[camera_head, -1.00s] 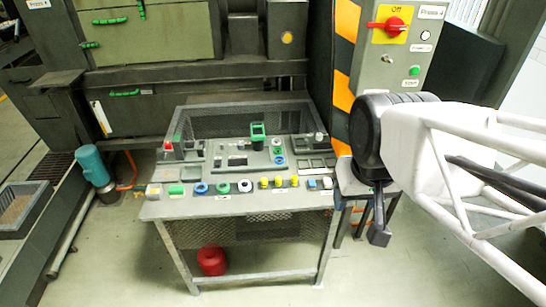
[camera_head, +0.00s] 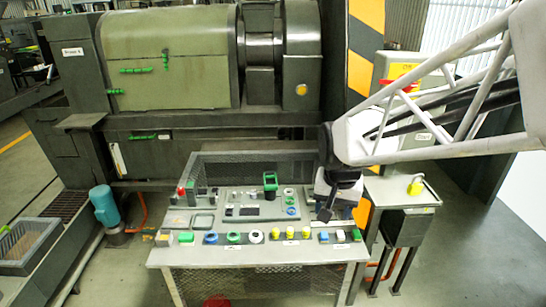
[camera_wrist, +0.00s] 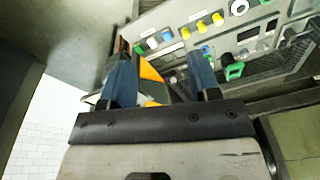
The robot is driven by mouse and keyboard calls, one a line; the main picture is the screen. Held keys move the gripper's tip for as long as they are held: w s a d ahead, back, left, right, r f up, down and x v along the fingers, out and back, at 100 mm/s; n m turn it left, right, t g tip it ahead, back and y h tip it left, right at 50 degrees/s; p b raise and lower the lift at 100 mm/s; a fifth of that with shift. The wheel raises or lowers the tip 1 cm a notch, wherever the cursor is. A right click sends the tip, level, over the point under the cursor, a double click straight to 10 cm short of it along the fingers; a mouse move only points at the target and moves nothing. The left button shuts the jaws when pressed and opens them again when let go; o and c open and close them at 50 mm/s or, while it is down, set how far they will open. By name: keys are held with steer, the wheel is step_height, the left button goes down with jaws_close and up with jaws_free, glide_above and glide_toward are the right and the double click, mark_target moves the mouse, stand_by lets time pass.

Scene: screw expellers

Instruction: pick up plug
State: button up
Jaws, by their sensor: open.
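I cannot tell for certain which part is the plug. Small parts line the front of the grey workbench (camera_head: 255,257): a green block (camera_head: 186,237), a blue ring (camera_head: 210,238), a green ring (camera_head: 234,238), a white ring (camera_head: 257,236) and several yellow knobs (camera_head: 290,232). A green-framed part (camera_head: 270,182) stands behind them. My gripper (camera_head: 325,213) hangs over the bench's right end. In the wrist view its blue fingers (camera_wrist: 161,78) are apart with nothing held between them. Bench parts show beyond them, and the arm hides part of the bench's right side.
A yellow padlock-like item (camera_head: 416,187) is on a side stand right of the bench. An orange-striped post (camera_head: 366,60) and a control box rise behind my arm. The large green machine (camera_head: 170,60) stands behind the bench. A blue-green motor (camera_head: 104,206) is at left.

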steer(key=w+a+f+m, duration=0.3)
steer(key=w+f, duration=0.6)
steer(key=w, duration=0.4)
steer(key=m+g, duration=0.2)
glide_above(290, 229)
steer(key=f, duration=1.3)
steer(key=shift+s+d, duration=0.15)
steer(key=shift+s, duration=0.2)
steer(key=shift+w+f, duration=0.2)
steer(key=shift+f, duration=0.25)
steer(key=shift+f, duration=1.3)
steer(key=shift+f, duration=0.1)
steer(key=shift+w+f, duration=0.15)
steer(key=shift+f, duration=2.35)
